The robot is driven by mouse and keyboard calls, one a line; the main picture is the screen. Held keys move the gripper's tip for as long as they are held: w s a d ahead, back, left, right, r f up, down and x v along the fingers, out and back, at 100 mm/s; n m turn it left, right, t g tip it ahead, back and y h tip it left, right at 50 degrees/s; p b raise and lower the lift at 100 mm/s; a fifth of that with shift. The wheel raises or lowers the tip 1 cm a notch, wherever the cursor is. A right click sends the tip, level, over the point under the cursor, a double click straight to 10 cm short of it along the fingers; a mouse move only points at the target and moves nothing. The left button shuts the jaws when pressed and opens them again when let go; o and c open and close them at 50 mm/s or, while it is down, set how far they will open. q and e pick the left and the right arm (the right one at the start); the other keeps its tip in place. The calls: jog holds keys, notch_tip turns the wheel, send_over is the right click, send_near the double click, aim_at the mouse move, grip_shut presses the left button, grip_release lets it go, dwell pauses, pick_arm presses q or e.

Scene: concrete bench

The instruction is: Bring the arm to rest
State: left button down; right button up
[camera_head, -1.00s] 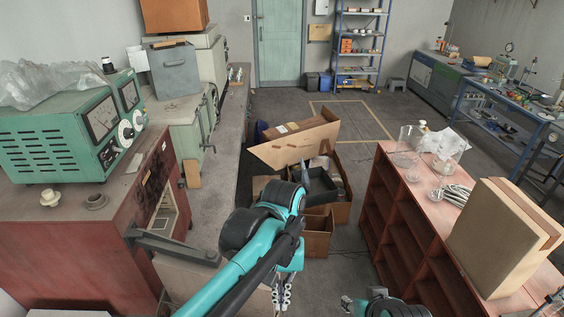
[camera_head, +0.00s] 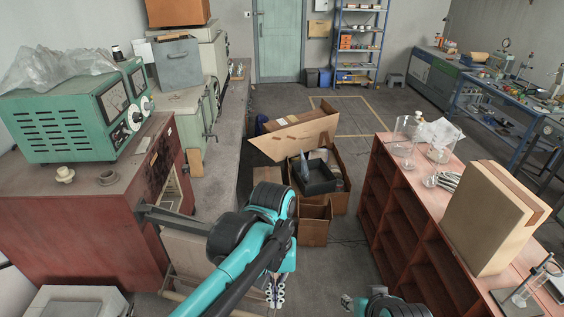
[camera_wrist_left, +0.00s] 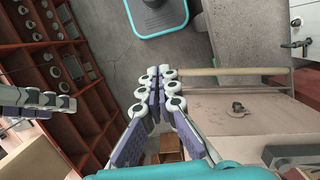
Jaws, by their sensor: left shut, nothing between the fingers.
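My left arm comes in at the bottom of the head view and bends at a black and teal elbow. Its left gripper (camera_head: 275,290) hangs low, pointing down, over the floor between the red cabinet and the reddish shelf unit. In the left wrist view the fingers of the left gripper (camera_wrist_left: 160,88) meet at the tips with nothing between them. Only a small part of my right arm shows at the bottom edge of the head view, with its right gripper (camera_head: 346,301) small and partly cut off. Its jaw state is unclear.
A red cabinet (camera_head: 80,240) carrying a green meter box (camera_head: 65,125) stands left. A reddish shelf unit (camera_head: 400,205) with a cardboard box (camera_head: 490,218) and glassware stands right. Open cartons (camera_head: 315,222) lie on the floor ahead. The floor (camera_head: 290,100) beyond them is clear.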

pick_arm(q)
jog(key=a+f+t+b, duration=0.4)
jog(key=a+f+b, duration=0.4)
jog(key=f, duration=0.3)
jog(key=a+f+t+b, duration=0.5)
jog(key=a+f+b, duration=0.3)
jog(key=f+b, duration=0.3)
jog(key=shift+a+f+n, duration=0.25)
jog(key=shift+f+n, duration=0.05)
jog(key=shift+n, duration=0.1)
jog(key=shift+s, duration=0.1)
dwell(0.7)
